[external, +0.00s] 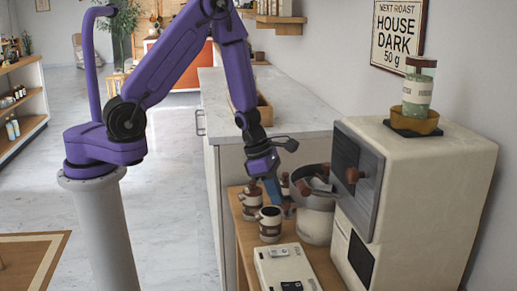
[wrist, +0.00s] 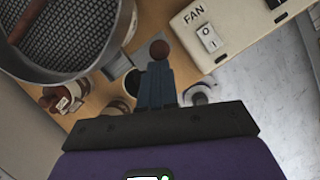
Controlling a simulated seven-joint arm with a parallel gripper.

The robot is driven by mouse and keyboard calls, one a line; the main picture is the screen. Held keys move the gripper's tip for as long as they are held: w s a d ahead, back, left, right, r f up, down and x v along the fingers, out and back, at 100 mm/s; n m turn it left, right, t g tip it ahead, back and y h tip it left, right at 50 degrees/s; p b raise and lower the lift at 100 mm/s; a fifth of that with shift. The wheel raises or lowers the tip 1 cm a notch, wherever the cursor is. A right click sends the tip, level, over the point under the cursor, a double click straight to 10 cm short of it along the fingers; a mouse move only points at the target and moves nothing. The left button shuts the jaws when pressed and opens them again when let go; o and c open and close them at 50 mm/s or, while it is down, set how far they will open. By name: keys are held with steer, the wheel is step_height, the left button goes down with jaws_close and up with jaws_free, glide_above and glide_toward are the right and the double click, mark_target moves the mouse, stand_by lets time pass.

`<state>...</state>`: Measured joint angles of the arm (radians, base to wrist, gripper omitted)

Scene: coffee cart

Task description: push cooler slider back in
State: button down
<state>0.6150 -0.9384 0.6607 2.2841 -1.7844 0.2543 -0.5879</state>
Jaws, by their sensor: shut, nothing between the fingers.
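A grey plate, seemingly the slider (wrist: 118,64), sticks out from the cooler's side. A dark brown ball knob (wrist: 160,49) shows near its outer end. My gripper (external: 273,193) is shut and empty, pointing down beside the cooler among the cups. In the wrist view its blue fingers (wrist: 158,68) end right at the knob; I cannot tell whether they touch it.
White-and-brown cups (external: 270,224) stand close around my gripper. A cream box (external: 286,270) lies in front; its FAN switch (wrist: 208,38) shows in the wrist view. A cream roaster (external: 415,190) with a grey door stands to the right, a glass jar (external: 419,88) on top.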

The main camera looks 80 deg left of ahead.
steer(key=shift+w, duration=1.1)
steer(key=shift+s, duration=0.1)
steer(key=s+a+r, duration=0.3)
steer(key=s+r, duration=0.3)
steer(key=r, duration=0.3)
steer(key=shift+s+a+r, duration=0.2)
steer(key=shift+s+r, duration=0.05)
steer(key=shift+r, duration=0.1)
stand_by(0.4)
steer(key=shift+r, duration=0.1)
steer(key=s+a+r+m+g+y, duration=0.1)
steer(key=s+r+m, duration=0.3)
steer(key=s+m, duration=0.5)
steer(key=s+a+r+m+g+y, duration=0.1)
steer(key=s+a+r+m+g, duration=0.1)
steer(key=s+m, duration=0.7)
steer(key=s+a+r, duration=0.1)
steer(key=s+r, duration=0.1)
steer(key=s, duration=0.2)
steer(key=shift+s+r, duration=0.2)
steer(key=shift+s, duration=0.1)
